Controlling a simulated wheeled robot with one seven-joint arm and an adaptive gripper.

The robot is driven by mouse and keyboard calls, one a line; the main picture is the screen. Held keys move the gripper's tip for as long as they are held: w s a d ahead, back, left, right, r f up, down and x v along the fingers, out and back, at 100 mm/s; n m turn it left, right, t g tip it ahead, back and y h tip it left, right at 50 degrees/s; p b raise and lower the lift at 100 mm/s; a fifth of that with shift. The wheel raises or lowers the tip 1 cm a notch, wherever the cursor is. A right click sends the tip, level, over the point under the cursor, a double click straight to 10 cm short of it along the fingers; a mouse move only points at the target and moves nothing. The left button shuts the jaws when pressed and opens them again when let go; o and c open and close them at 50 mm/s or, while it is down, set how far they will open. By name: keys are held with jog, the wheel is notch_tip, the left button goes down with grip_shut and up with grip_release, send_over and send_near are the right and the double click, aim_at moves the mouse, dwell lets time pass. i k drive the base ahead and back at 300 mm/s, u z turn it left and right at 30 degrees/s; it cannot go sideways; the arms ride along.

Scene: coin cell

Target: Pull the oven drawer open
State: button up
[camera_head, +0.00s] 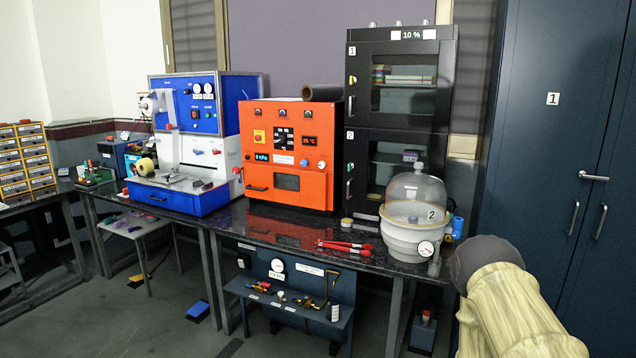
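The orange oven (292,140) stands on the dark bench in the middle of the view. Its upper front carries knobs, a small display and a red readout. Its lower front panel, the likely drawer (315,188), has a small dark window and a short dark handle (257,188) at its left. This panel looks flush with the body, so it appears shut. Part of my own arm, cream with a dark rounded cap, shows at the lower right, well to the right of the oven. My gripper is not in view.
A blue and white machine (200,125) with a blue base stands left of the oven. A black two-door cabinet (400,120) and a glass-domed vessel (412,215) stand right. Red-handled tools (345,247) lie near the bench's front edge. Tall blue lockers (550,130) fill the right side.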

aim_at(305, 188)
jog(key=u, duration=0.1)
jog(key=i, duration=1.65)
jog(key=u, duration=0.7)
